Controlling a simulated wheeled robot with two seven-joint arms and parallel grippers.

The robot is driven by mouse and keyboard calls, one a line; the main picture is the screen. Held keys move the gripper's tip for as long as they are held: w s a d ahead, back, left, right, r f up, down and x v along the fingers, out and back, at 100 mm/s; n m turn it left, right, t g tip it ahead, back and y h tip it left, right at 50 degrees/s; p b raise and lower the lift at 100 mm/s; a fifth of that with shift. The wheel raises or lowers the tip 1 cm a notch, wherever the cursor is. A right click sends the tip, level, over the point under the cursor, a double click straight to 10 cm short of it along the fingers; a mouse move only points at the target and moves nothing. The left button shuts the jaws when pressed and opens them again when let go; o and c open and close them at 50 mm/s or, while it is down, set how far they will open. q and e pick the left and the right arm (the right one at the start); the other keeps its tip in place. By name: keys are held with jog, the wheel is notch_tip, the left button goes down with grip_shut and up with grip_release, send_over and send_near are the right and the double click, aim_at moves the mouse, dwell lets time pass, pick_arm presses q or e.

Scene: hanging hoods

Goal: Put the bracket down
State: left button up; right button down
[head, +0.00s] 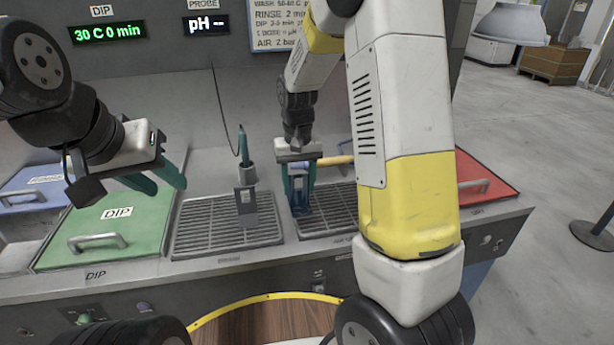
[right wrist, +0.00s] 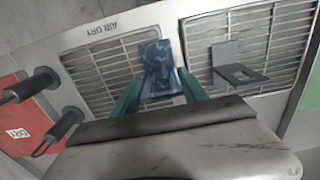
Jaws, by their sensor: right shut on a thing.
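The bracket is a small blue metal piece between the teal fingers of my right gripper, over the right-hand drain grate (head: 335,208). My right gripper (head: 299,180) points down and is shut on the bracket (head: 301,200). In the right wrist view the bracket (right wrist: 158,68) sits between the two fingertips (right wrist: 158,88), with the AIR DRY grate (right wrist: 98,75) behind it. I cannot tell whether its lower end touches the grate. My left gripper (head: 158,180) is open and empty above the green DIP lid (head: 125,225).
A grey probe stand (head: 247,205) with a teal probe (head: 242,142) is on the left-hand grate (head: 190,232), close beside my right gripper. A red lid (head: 483,182) lies to the right, and a blue lid (head: 35,190) at far left. A yellow-handled item lies behind my right gripper.

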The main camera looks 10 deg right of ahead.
jog(key=shift+w+d+f, duration=0.6)
jog(key=shift+d+f, duration=0.1)
jog(key=shift+d, duration=0.15)
jog(key=shift+w+d+f, duration=0.6)
jog(key=shift+d+f, duration=0.05)
jog(key=shift+d, duration=0.25)
jog(key=shift+w+d+f, duration=0.6)
jog(key=shift+d+f, duration=0.1)
jog(key=shift+d, duration=0.15)
jog(key=shift+f, duration=0.1)
jog(key=c, duration=0.6)
grip_release()
